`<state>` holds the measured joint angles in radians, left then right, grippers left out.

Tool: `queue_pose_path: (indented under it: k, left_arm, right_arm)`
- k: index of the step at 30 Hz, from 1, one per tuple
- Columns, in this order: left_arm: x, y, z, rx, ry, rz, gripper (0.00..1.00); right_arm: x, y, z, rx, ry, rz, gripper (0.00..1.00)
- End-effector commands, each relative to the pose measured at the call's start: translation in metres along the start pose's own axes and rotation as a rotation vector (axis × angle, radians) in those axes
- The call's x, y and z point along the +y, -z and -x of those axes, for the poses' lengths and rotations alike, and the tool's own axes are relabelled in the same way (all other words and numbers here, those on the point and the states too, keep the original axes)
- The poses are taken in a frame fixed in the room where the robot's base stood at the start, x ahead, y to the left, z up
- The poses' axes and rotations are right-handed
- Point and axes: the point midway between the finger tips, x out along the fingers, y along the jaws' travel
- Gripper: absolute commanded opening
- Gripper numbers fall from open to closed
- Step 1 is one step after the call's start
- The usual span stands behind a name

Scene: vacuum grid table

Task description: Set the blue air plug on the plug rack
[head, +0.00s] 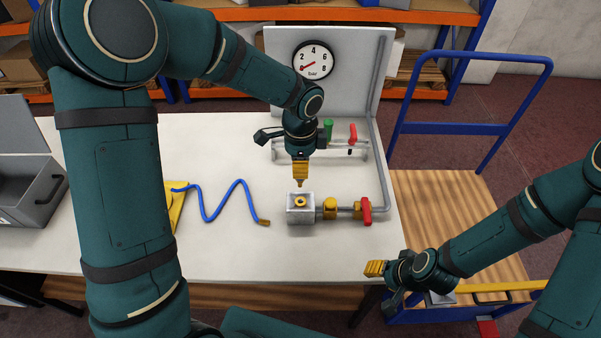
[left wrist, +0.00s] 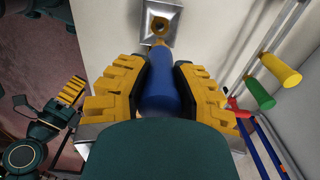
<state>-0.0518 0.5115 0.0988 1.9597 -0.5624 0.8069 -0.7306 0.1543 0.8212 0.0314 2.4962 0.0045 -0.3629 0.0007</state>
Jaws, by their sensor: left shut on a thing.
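My left gripper (head: 300,176) is shut on the blue air plug (left wrist: 158,82) and points down over the table. The plug's brass tip (head: 299,184) shows below the fingers, just above and apart from the grey block (head: 301,215) with a brass socket (head: 300,201). The fingers hide the blue body in the head view. The plug rack (head: 362,151) stands behind the block, partly hidden by my left wrist. A green plug (head: 328,127) and a red piece (head: 352,133) show at it. My right gripper (head: 376,268) is at the table's front right edge; its finger gap is unclear.
A brass fitting (head: 330,208) and a red-handled valve (head: 366,211) sit right of the block. A pressure gauge (head: 313,60) is on the upright panel. A coiled blue hose (head: 222,208) lies left of the block. A grey box (head: 35,185) stands far left. The front table is clear.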

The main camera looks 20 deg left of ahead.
Motion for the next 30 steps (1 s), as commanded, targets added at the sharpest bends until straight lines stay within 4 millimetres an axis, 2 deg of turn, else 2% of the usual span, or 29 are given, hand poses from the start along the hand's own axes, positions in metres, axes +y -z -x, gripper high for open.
queue_pose_path:
  k: [30]
  left_arm:
    - [0.0, 0.0, 0.04, 0.001, 0.0, 0.001, 0.0]
  right_arm:
    - [-0.01, 0.004, 0.026, 0.0, 0.0, 0.0, 0.47]
